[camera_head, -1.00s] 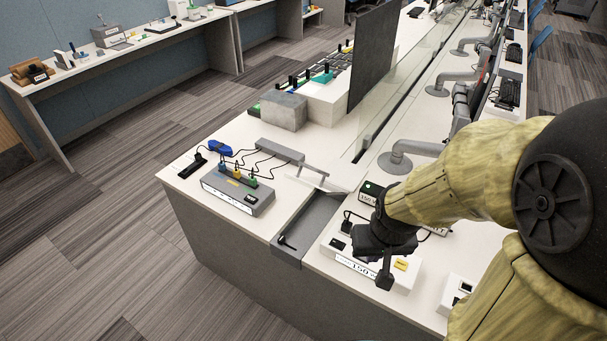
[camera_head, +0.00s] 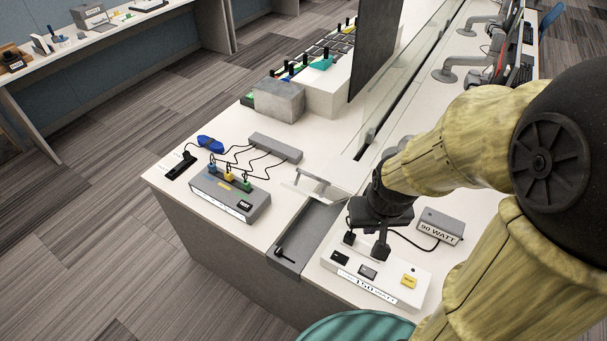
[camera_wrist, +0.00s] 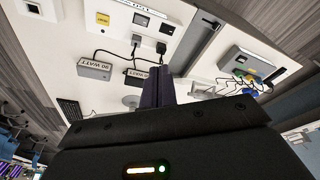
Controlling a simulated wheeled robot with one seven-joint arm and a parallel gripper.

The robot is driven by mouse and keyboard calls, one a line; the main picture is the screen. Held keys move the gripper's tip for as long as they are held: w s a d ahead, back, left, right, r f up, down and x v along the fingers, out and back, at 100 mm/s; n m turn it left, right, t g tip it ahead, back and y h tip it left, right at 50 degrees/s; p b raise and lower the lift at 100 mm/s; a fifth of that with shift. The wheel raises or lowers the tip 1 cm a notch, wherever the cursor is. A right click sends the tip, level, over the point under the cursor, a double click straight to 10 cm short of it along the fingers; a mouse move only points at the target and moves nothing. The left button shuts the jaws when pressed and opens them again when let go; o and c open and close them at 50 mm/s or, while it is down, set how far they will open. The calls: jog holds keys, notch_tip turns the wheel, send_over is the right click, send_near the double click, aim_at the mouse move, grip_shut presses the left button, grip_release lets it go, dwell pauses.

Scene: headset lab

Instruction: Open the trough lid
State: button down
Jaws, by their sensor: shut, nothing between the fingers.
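The open grey trough (camera_head: 308,236) is a sunken channel between the two white worktops, with a small black handle-like piece (camera_head: 281,252) at its near end. A pale, thin lid-like panel with a bracket handle (camera_head: 315,187) sits tilted at the trough's far end. The trough's grey edge also shows in the wrist view (camera_wrist: 194,45). My gripper (camera_head: 381,250) is to the right of the trough, above the back of the 150 watt box, fingers pointing down. The wrist view shows its fingers (camera_wrist: 157,86) together and empty. My wrist hides the worktop behind it.
The 150 watt box (camera_head: 375,277) and 90 watt box (camera_head: 441,225) lie right of the trough. A grey box with coloured plugs (camera_head: 230,195) lies left, cabled to a grey bar (camera_head: 274,148). A clear screen (camera_head: 410,85) stands behind. A teal rounded thing (camera_head: 358,327) is at the bottom.

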jog(key=shift+s, duration=0.1)
jog(key=w+a+f+n+h+p, duration=0.1)
jog(key=w+a+f+n+h, duration=0.2)
jog(key=n, duration=0.5)
jog(key=w+a+f+n+h, duration=0.2)
jog(key=w+f+n+h, duration=0.15)
jog(key=w+n, duration=0.4)
jog(key=w+a+f+n+t, duration=0.1)
jog(key=w+a+n+t, duration=0.2)
jog(key=a+n, duration=0.3)
jog(key=w+a+f+n+t, duration=0.1)
jog(key=w+a+n+t, duration=0.3)
jog(key=a+n, duration=0.2)
jog(key=shift+a+f+n, duration=0.25)
jog(key=shift+a+n, duration=0.05)
jog(key=shift+n, duration=0.65)
